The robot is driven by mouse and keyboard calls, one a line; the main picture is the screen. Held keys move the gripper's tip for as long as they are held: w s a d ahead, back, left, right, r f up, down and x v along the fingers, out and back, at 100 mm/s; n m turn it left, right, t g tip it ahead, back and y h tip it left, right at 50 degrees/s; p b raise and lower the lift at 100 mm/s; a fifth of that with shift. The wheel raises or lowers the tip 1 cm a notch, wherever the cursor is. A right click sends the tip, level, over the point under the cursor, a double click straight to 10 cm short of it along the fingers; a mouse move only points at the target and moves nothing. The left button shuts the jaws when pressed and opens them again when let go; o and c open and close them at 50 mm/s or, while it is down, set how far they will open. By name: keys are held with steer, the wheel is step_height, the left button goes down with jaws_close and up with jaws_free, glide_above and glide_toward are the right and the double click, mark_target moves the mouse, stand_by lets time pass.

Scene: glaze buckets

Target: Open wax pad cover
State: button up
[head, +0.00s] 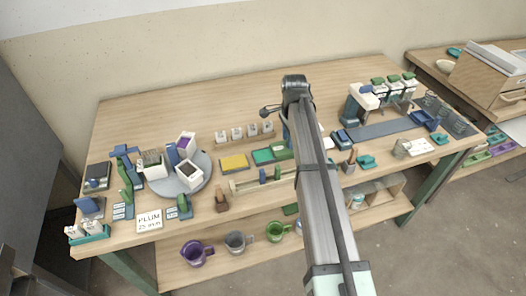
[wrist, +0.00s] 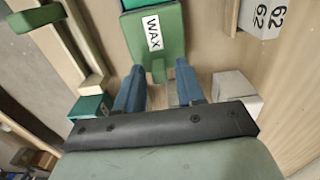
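The green wax pad cover (wrist: 172,28) shows at the top middle of the wrist view, with a white WAX label (wrist: 153,33) on it. A small green tab (wrist: 158,70) sticks out from its near edge. My gripper (wrist: 159,80) is open, its two blue fingers apart on either side of the tab's line, with nothing held between them. I cannot tell whether the fingers touch the cover. In the head view, a green piece (head: 281,150) lies beside my arm, next to a flat green pad (head: 263,156). My arm hides the gripper there.
A pale block (wrist: 237,88) stands close to the right finger, and a teal block (wrist: 90,107) lies left of the left finger. A wooden rack (wrist: 75,40) runs along the left. In the head view, a yellow pad (head: 234,162) and a row of small white-topped pieces (head: 237,133) are nearby.

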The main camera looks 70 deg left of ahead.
steer(key=shift+r, duration=3.5)
steer(key=shift+w, duration=0.1)
